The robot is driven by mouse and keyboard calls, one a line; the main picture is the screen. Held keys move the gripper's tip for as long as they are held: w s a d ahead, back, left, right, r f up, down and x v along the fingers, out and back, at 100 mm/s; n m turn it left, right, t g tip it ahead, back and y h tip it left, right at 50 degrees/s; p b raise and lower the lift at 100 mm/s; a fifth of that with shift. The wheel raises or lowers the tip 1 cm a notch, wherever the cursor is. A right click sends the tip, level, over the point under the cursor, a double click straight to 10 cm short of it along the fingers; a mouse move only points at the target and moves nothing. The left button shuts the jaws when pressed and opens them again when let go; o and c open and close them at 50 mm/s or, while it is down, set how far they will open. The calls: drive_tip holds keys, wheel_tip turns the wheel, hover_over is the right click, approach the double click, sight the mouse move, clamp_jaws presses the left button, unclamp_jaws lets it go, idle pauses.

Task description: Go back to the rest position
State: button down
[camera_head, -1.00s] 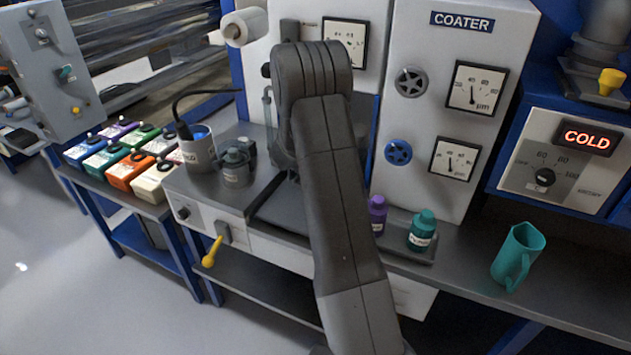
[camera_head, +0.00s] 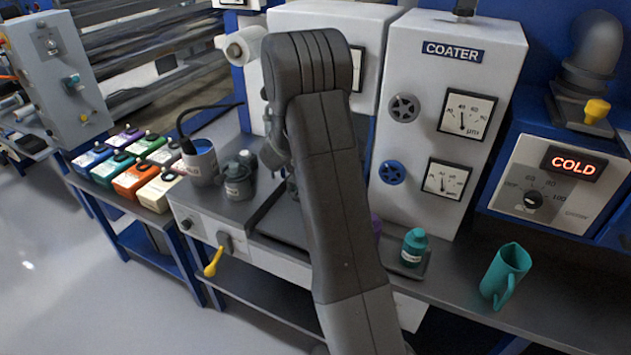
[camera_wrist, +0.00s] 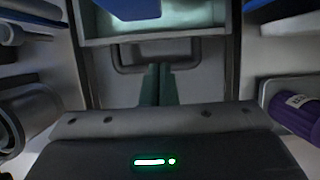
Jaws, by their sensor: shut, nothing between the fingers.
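My gripper (camera_wrist: 158,85) shows in the wrist view with its two dark green fingers together and nothing between them. It points at a grey panel with a dark handle-like frame (camera_wrist: 125,68). In the head view my own arm rises through the middle and hides most of the gripper. The arm stands in front of the bench and to the left of the coater (camera_head: 452,120).
A purple bottle (camera_wrist: 297,115) is close on the right in the wrist view. The head view shows a teal bottle (camera_head: 414,247), a teal jug (camera_head: 506,275), a grey pot (camera_head: 238,182), a cup (camera_head: 200,162) and several coloured boxes (camera_head: 136,178). Floor at left is clear.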

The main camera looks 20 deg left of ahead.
drive_tip(key=shift+s+r, duration=0.35)
drive_tip(key=shift+r, duration=0.3)
drive_tip(key=shift+f, duration=0.2)
drive_tip(key=b+x, duration=0.5)
drive_tip(key=x, duration=0.4)
drive_tip(key=shift+w+b, duration=0.15)
drive_tip(key=shift+b, duration=0.25)
drive_tip(key=shift+r, duration=0.1)
